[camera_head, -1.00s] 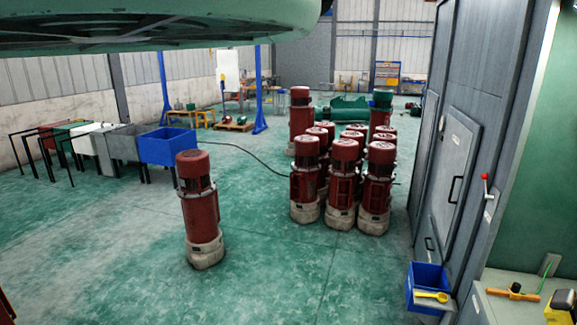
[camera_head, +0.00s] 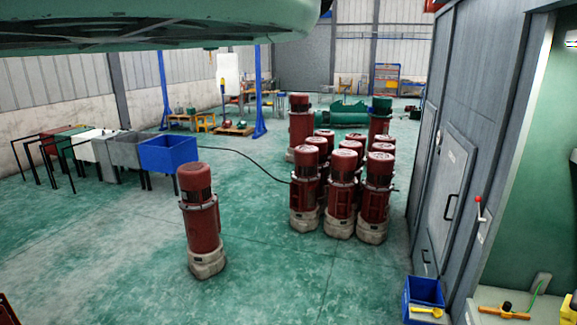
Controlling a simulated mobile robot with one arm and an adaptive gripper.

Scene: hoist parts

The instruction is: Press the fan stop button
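No fan stop button can be made out in this view. A small red-tipped lever or switch (camera_head: 479,208) is on the side of the grey cabinet (camera_head: 462,130) at the right; it is too small to tell what it works. My gripper is not in view.
A red motor (camera_head: 202,225) stands alone on the green floor, with several more grouped at centre right. Blue bins stand left (camera_head: 168,153) and lower right (camera_head: 424,291). A large green round part (camera_head: 150,30) hangs across the top left. Floor is clear around the lone motor.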

